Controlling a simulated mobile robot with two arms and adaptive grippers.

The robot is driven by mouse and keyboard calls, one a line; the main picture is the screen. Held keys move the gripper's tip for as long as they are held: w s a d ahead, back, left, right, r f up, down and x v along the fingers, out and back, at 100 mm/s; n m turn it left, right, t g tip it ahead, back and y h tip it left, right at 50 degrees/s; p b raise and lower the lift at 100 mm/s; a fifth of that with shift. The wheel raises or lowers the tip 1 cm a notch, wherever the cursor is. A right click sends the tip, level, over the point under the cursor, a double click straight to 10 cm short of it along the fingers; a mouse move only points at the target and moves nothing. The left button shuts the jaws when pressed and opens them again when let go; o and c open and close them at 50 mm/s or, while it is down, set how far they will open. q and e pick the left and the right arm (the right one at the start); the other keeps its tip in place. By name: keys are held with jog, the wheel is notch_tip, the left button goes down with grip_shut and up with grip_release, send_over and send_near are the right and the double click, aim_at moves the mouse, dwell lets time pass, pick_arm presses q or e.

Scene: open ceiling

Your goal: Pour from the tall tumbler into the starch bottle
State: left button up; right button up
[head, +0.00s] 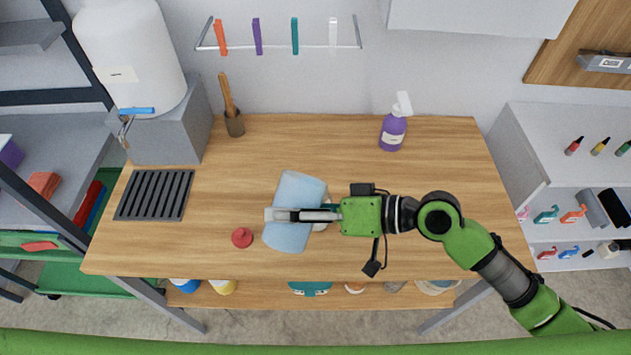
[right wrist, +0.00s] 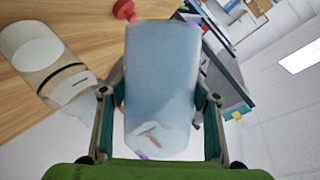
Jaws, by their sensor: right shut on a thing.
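My right gripper (head: 283,215) is shut on the tall tumbler (head: 291,190), a pale blue, see-through cup. The tumbler lies well over on its side above the table. It fills the middle of the right wrist view (right wrist: 160,75), between the two fingers (right wrist: 160,110). A whitish bottle with a dark-lined label, probably the starch bottle (right wrist: 35,55), stands on the table at the left of the right wrist view. In the head view it is mostly hidden under the gripper and tumbler. I cannot tell whether anything flows. My left gripper is not in view.
A small red round piece (head: 242,238) lies left of the tumbler. A purple spray bottle (head: 393,130), a brush holder (head: 234,124), a black grate (head: 155,195) and a white tank (head: 130,60) stand farther off. The table's (head: 440,180) right side is clear.

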jog(key=shift+w+d+r, duration=0.1)
jog(key=shift+d+r, duration=0.1)
jog(key=shift+a+r, duration=0.1)
jog(key=shift+a, duration=0.15)
jog(key=shift+d+r+m, duration=0.15)
jog(key=shift+d+m, duration=0.05)
jog(key=shift+m, duration=0.2)
jog(key=shift+a+r, duration=0.1)
jog(key=shift+a, duration=0.1)
jog(key=shift+g+y, duration=0.3)
jog(key=shift+d, duration=0.2)
jog(key=shift+a+m, duration=0.2)
jog(key=shift+m, duration=0.1)
